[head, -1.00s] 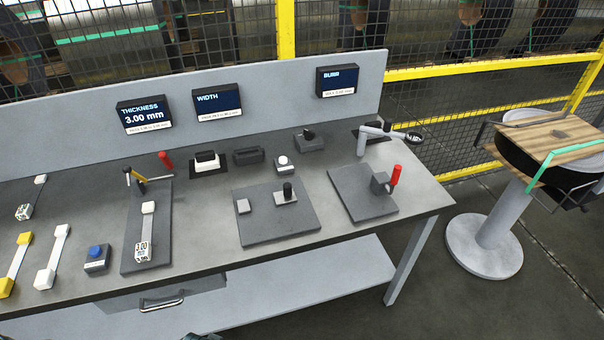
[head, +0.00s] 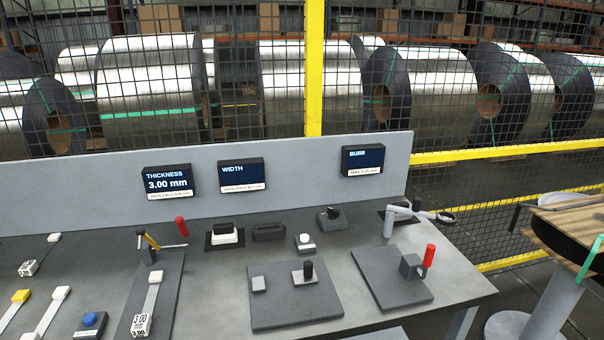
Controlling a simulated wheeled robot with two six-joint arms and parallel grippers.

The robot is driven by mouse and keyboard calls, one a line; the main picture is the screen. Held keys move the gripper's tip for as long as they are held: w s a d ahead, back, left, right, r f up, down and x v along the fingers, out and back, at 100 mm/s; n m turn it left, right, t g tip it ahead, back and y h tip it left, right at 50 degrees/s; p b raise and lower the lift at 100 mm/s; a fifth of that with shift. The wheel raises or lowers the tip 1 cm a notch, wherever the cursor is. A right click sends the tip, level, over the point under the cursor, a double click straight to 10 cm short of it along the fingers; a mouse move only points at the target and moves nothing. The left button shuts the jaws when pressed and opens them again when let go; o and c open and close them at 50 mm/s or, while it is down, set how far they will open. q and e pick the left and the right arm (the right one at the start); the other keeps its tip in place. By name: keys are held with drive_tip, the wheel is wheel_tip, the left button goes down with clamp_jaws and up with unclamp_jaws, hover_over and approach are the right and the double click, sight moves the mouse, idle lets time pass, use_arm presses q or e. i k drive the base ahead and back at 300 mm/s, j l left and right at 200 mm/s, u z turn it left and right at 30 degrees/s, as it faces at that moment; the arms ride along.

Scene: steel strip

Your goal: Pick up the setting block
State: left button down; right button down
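No part on the bench is named as the setting block, so I cannot tell for certain which it is. A white block marked 3.00 (head: 141,325) sits at the front end of a pale bar on the dark thickness plate (head: 167,290). A white block with a black top (head: 224,235) sits on a black pad behind the plates. The thickness display (head: 168,181) reads 3.00 mm. Neither of my grippers is in view.
A width plate (head: 325,310) with a black knob and a burr plate (head: 390,290) with a red handle stand to the right. A blue button box (head: 90,324) and yellow and white tipped bars are at left. A grey back panel (head: 100,190) and mesh fence stand behind.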

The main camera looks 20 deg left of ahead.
sight(142, 323)
drive_tip(key=k+j+u, duration=0.1)
drive_tip(key=u, duration=1.4)
drive_tip(key=k+j, duration=0.05)
